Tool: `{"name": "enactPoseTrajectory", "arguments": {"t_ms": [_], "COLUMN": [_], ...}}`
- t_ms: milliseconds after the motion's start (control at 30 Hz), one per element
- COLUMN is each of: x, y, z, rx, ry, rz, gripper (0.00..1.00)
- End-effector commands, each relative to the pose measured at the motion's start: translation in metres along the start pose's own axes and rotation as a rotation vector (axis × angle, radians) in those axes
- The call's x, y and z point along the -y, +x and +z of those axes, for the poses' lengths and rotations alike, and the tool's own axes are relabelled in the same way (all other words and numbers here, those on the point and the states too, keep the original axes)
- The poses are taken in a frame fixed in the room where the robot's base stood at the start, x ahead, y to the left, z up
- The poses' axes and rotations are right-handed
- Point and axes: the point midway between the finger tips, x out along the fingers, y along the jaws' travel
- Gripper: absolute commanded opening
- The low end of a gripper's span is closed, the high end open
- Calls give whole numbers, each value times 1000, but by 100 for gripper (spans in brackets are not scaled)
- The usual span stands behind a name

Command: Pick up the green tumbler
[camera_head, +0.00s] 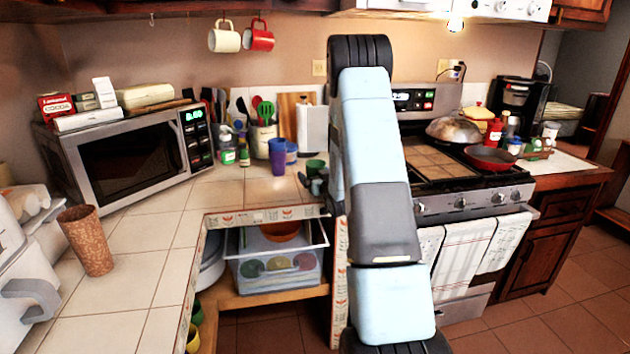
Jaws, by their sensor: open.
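A dark green tumbler (316,167) stands on the tiled counter near the inner corner, just left of my arm; its right side is partly hidden by the arm. The grey fingers of my gripper (309,182) show at the left edge of my arm, just in front of and below the tumbler in the picture. The fingers are open, with nothing seen held between them. The rest of the gripper is hidden behind my arm. I cannot tell whether a finger touches the tumbler.
A purple tumbler (277,156) and a utensil crock (264,138) stand to the left. A microwave (130,150) and a brown tumbler (86,240) are farther left. The stove (465,190) is right of my arm. The counter's front left tiles are clear.

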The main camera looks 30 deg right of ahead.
Motion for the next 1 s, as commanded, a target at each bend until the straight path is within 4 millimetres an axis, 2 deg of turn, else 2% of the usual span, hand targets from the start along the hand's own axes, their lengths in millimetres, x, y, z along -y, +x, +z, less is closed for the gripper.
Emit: {"name": "enactPoseTrajectory", "arguments": {"t_ms": [233,800,1000], "x": [0,-1,-1], "y": [1,1,1], "z": [0,0,0], "rx": [0,0,0], "ry": [0,0,0], "rz": [1,1,1], "gripper": [100,46,45]}}
